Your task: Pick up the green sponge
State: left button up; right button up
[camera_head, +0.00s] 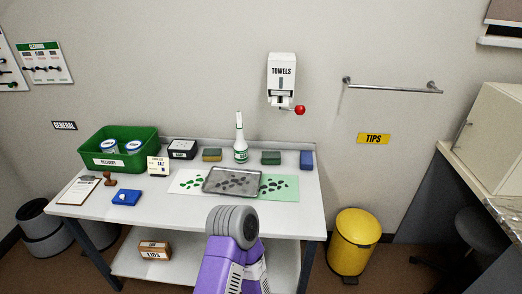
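A dark green sponge-like block (271,158) lies at the back of the white table, right of the spray bottle (240,140). A second block, yellowish with a darker top (212,155), lies left of the bottle. A blue block (307,160) stands at the table's back right corner. A purple arm link of mine with a grey round joint rises from the bottom centre, in front of the table. No fingers show on it, and neither of my grippers can be seen. Nothing covers the green block.
A metal tray (232,190) of dark pieces lies mid-table between a white and a green spotted sheet. A green bin (145,151), a black box (182,150), a clipboard (79,189) and a blue pad (126,198) fill the left. A yellow pedal bin (353,243) stands right.

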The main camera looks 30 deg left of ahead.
aim_at(269, 158)
jog(key=u, duration=0.85)
jog(key=i, duration=0.8)
jog(key=u, duration=0.9)
